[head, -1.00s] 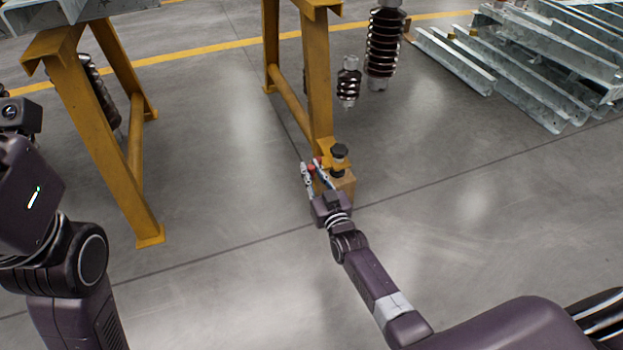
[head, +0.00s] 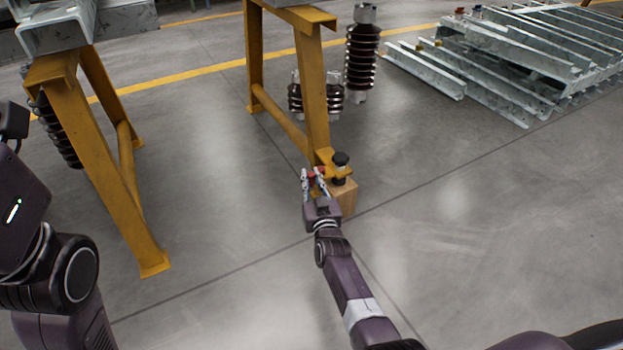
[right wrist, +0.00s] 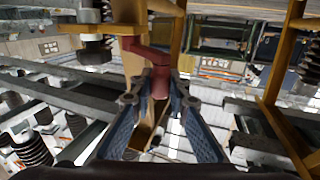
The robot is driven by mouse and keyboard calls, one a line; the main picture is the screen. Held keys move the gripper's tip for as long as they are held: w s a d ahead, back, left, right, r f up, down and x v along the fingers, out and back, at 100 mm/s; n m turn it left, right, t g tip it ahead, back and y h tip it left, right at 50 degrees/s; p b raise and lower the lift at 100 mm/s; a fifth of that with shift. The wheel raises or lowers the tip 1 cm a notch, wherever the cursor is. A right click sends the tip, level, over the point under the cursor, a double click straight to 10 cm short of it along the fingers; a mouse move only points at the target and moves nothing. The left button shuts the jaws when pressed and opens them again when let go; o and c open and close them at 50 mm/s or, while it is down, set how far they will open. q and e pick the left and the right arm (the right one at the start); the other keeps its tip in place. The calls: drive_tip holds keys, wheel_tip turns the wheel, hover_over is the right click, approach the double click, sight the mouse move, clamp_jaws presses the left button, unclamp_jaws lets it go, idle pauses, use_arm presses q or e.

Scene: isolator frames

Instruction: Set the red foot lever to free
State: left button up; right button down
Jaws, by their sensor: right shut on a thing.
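The red foot lever (right wrist: 160,80) is at the foot of the yellow trestle leg (head: 315,95). In the head view only small red bits of the lever (head: 321,170) show between my fingers. My right gripper (head: 314,178) is at the lever, its two fingers on either side of it. In the right wrist view my right gripper (right wrist: 158,100) has its fingertips closed against the lever's red end. The lever's exact setting is hard to read. My left arm is at the left edge of the head view; its gripper does not show.
A black-knobbed foot screw (head: 340,163) stands beside the lever over a wooden block (head: 344,197). A second yellow trestle (head: 95,160) is at left. Steel beams (head: 500,60) lie at back right. The floor at front right is clear.

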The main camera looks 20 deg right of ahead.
drive_tip(key=shift+a, duration=0.2)
drive_tip(key=c, duration=1.8)
unclamp_jaws()
drive_tip(key=shift+w, duration=0.1)
drive_tip(key=shift+d, duration=0.1)
drive_tip(key=shift+s, duration=0.55)
drive_tip(key=shift+s+a, duration=0.15)
drive_tip(key=shift+s, duration=0.9)
drive_tip(key=shift+s+a, duration=0.2)
drive_tip(key=shift+s, duration=0.9)
drive_tip(key=shift+s+a, duration=0.15)
drive_tip(key=shift+s, duration=0.9)
drive_tip(key=shift+c, duration=0.4)
